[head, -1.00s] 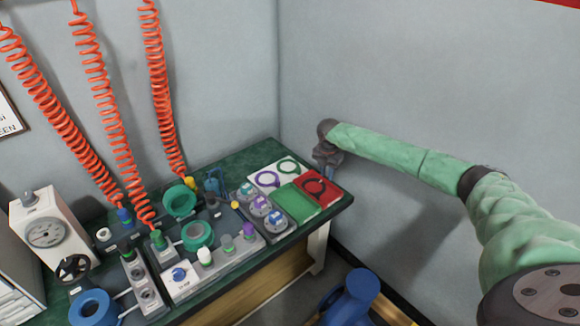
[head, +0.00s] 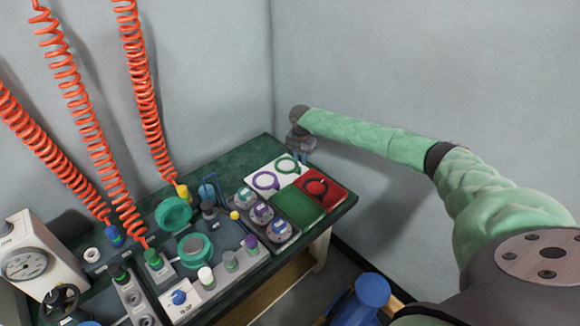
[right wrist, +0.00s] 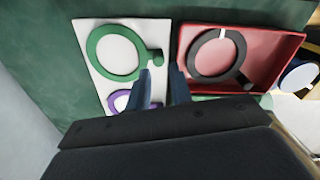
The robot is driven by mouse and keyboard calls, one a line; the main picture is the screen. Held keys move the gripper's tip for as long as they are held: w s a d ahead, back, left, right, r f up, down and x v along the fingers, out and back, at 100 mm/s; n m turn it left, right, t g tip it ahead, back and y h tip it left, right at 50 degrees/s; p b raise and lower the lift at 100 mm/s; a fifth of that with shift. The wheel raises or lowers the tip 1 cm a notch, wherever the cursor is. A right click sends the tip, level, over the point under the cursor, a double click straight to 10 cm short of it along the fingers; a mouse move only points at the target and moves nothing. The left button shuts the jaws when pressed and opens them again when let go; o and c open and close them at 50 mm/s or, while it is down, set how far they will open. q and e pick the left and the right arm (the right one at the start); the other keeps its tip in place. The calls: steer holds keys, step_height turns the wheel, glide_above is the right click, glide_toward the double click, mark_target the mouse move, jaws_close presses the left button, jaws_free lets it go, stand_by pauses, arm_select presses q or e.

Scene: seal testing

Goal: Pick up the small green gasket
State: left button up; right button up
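The small green gasket (head: 278,165) is a ring with a small tab, lying flat on a white board (head: 258,169) at the bench's back right. In the right wrist view the green gasket (right wrist: 92,52) shows whole, its tab at its right side. A purple ring (head: 256,181) lies on the same board. My right gripper (head: 301,156) is beside the gasket's right side in the head view. In the right wrist view its two fingers (right wrist: 162,76) are apart with nothing between them, near the tab. My left gripper is out of view.
A red tray (head: 340,190) holding a black ring (right wrist: 196,58) sits right of the board. A green panel (head: 298,204) lies in front. Fixtures with larger teal rings (head: 174,214) crowd the bench's left. Coiled orange hoses (head: 145,90) hang above. A wall is behind.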

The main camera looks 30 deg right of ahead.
mark_target(299, 168)
step_height(299, 168, down, 4)
steer(key=shift+a+f+p, duration=0.1)
steer(key=shift+p, duration=0.55)
steer(key=shift+f, duration=0.55)
jaws_close()
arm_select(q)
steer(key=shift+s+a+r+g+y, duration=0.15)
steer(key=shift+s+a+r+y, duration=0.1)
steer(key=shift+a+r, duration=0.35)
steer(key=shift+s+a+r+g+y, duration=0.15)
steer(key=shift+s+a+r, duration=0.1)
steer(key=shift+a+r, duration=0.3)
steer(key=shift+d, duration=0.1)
arm_select(e)
steer(key=shift+r, duration=0.1)
